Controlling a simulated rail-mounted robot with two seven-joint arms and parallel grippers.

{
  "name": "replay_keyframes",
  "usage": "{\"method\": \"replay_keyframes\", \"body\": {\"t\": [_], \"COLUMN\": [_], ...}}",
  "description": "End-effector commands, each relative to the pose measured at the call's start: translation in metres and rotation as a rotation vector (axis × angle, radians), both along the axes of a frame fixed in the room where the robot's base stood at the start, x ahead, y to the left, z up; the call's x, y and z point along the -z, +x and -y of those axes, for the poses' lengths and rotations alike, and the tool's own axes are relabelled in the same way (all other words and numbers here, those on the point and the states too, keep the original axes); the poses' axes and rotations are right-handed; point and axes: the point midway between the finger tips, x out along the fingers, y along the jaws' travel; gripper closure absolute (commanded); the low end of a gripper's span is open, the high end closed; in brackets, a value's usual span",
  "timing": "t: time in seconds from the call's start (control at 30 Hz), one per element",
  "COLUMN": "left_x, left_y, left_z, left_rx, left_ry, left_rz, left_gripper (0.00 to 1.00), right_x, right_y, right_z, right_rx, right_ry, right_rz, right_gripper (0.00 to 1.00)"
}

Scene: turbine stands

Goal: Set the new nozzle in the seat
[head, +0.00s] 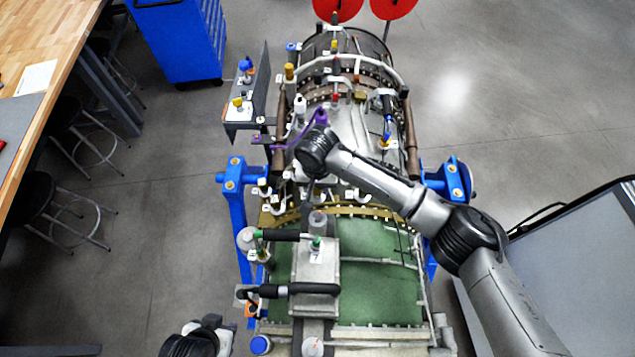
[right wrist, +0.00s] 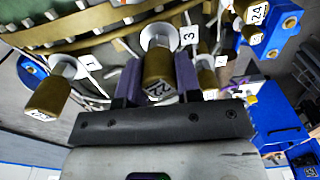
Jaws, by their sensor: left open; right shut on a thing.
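My right gripper (right wrist: 158,78) is shut on a brass nozzle (right wrist: 158,70) marked 22, with a purple finger on each side. A round pale disc (right wrist: 161,36) lies right behind this nozzle, beside a tag (right wrist: 189,36) reading 3. I cannot tell whether the nozzle is fully in a seat there. In the head view my right arm hides the fingers and the nozzle. A second brass nozzle (right wrist: 48,96) stands in a pale disc by a tag reading 1. My left gripper (head: 212,327) is open at the bottom edge of the head view, away from the nozzles.
The turbine (head: 385,270) rests on blue stands (head: 236,190). Another nozzle (right wrist: 207,80) is close to my right finger, and one marked 24 (right wrist: 254,20) is farther right. A side shelf (head: 240,125) holds coloured-capped parts. Open floor (head: 160,230) lies left.

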Motion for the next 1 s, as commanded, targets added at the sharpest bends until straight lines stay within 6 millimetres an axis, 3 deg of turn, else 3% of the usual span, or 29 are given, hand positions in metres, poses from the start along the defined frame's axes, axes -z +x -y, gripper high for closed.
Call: {"method": "replay_keyframes", "body": {"t": [0.03,0.07,0.33,0.5,0.6,1.0], "left_x": [0.002,0.002,0.002,0.001,0.001,-0.001], "left_y": [0.0,0.0,0.0,0.0,0.0,0.0], "left_z": [-0.001,-0.001,-0.003,-0.003,-0.003,0.001], "left_rx": [0.002,0.002,0.008,0.008,0.007,-0.001], "left_ry": [0.002,0.003,0.012,0.012,0.011,-0.002], "left_rz": [0.0,0.0,0.0,0.0,0.0,0.0], "left_gripper": [0.57,0.57,0.57,0.57,0.57,0.57], "right_x": [0.01,0.011,0.006,0.005,0.004,-0.007], "right_y": [-0.002,-0.002,-0.001,-0.001,-0.001,-0.001], "right_z": [0.003,0.003,0.002,0.001,0.001,0.001], "right_rx": [0.005,0.005,0.003,0.002,0.002,0.002], "right_ry": [-0.007,-0.008,-0.005,-0.003,-0.003,-0.002], "right_rz": [-0.006,-0.006,-0.005,-0.004,-0.004,-0.003], "right_gripper": [1.0,0.65,0.4,0.39,0.3,0.3]}}
